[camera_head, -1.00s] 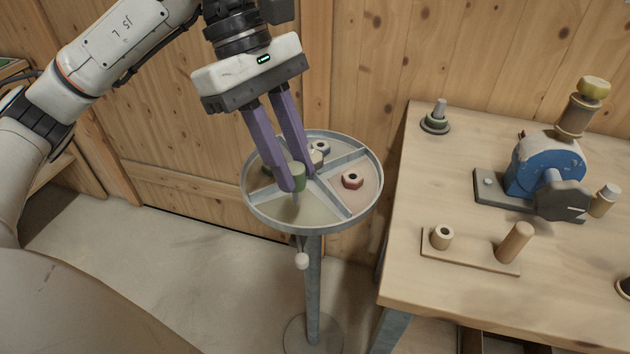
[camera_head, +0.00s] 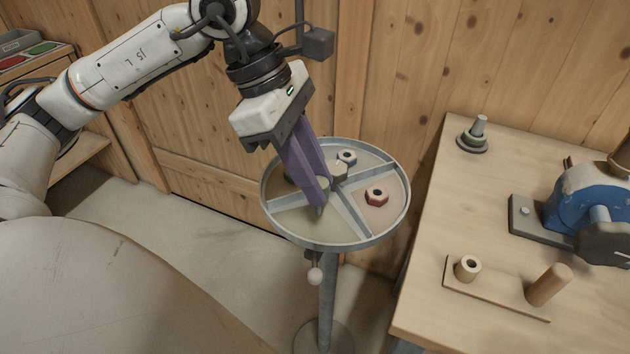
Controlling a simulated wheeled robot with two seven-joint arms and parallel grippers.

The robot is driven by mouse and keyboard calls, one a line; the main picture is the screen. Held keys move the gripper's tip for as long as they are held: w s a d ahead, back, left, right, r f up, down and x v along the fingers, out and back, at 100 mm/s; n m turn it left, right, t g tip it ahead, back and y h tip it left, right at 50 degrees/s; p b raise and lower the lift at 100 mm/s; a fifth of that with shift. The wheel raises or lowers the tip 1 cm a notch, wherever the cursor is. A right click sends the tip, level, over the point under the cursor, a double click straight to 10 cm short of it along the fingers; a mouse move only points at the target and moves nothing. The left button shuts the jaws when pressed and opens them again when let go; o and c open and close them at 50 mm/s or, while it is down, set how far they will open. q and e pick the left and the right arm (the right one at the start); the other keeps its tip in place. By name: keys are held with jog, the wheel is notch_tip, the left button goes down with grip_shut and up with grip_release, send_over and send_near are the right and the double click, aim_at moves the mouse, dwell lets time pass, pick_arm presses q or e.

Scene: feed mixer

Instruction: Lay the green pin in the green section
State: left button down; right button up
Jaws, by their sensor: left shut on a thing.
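My left gripper (camera_head: 320,192) reaches down over the round divided tray (camera_head: 335,245) with its purple fingers shut on the green pin (camera_head: 323,184). Only a little of the pin shows between the fingers. A grey tip shows just below them, over the front section of the tray; I cannot tell whether it touches the floor of the tray. The fingers partly cover the left section, where a bit of dark green shows behind them. My right gripper is not in view.
A red nut (camera_head: 376,195) lies in the right section and a blue nut (camera_head: 347,158) in the back one. At right, a workbench (camera_head: 430,230) holds a blue machine (camera_head: 572,205) and a pegged board (camera_head: 500,297).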

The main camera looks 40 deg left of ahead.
pick_arm(q)
jog(key=shift+f, duration=0.45)
jog(key=shift+f, duration=0.15)
jog(key=c, duration=1.5)
grip_release()
jog(key=shift+c, duration=0.2)
jog(key=shift+r, duration=0.35)
jog(key=p+v, duration=0.1)
jog(key=v, duration=1)
jog(key=shift+a+r, duration=0.25)
